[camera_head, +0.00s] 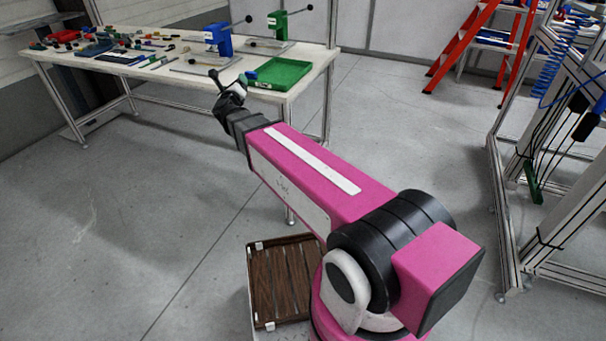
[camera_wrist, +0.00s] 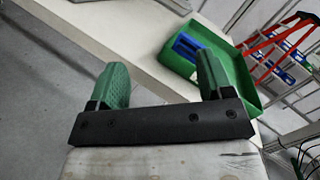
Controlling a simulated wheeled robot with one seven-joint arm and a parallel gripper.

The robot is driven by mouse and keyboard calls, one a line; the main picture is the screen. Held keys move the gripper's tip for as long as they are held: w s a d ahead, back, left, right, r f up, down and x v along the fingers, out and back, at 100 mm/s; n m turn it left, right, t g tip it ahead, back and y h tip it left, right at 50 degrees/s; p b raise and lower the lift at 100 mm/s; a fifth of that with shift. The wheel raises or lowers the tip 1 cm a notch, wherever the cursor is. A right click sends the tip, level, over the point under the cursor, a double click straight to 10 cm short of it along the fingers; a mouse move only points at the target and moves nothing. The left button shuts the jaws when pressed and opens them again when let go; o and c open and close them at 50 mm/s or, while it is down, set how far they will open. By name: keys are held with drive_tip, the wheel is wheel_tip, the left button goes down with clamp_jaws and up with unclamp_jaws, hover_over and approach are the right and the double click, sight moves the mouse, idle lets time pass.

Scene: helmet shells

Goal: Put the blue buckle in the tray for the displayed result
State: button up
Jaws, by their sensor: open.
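My gripper (camera_head: 229,88) is over the front edge of the white table in the head view. In the wrist view its two green fingers (camera_wrist: 160,66) stand wide apart with nothing between them. A green tray (camera_head: 280,73) lies on the table just right of my gripper; it also shows beyond the right finger in the wrist view (camera_wrist: 243,84). A blue piece (camera_wrist: 187,45) shows at the tray's edge in the wrist view; I cannot tell whether it is the buckle or whether it is inside the tray. No displayed result is readable.
The table (camera_head: 200,77) carries a blue hand press (camera_head: 219,40), a green hand press (camera_head: 277,26) and many small parts at the left. A brown slatted crate (camera_head: 252,292) is low beside my base. A red ladder (camera_head: 463,45) stands at the back right. Open floor lies left.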

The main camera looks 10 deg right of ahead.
drive_tip(key=s+d+f+n+g+y, duration=0.35)
drive_tip(key=f+n, duration=0.45)
drive_tip(key=n, duration=0.3)
drive_tip(key=s+d+f+n+g+y, duration=0.2)
drive_tip(key=s+f+n+g+y, duration=0.25)
drive_tip(key=f+n, duration=0.45)
drive_tip(key=s+d+f+n+g+h, duration=0.2)
drive_tip(key=s+d+f+n+g, duration=0.2)
drive_tip(key=s+d, duration=0.3)
drive_tip(key=s+d+f+n+g+h, duration=0.2)
drive_tip(key=s+d+f+n+g, duration=0.3)
drive_tip(key=s, duration=0.5)
drive_tip(key=d+n+g, duration=0.1)
drive_tip(key=d+n, duration=0.1)
drive_tip(key=d, duration=0.1)
drive_tip(key=shift+s+f+g, duration=0.2)
drive_tip(key=shift+f+g, duration=0.05)
drive_tip(key=shift+g, duration=0.05)
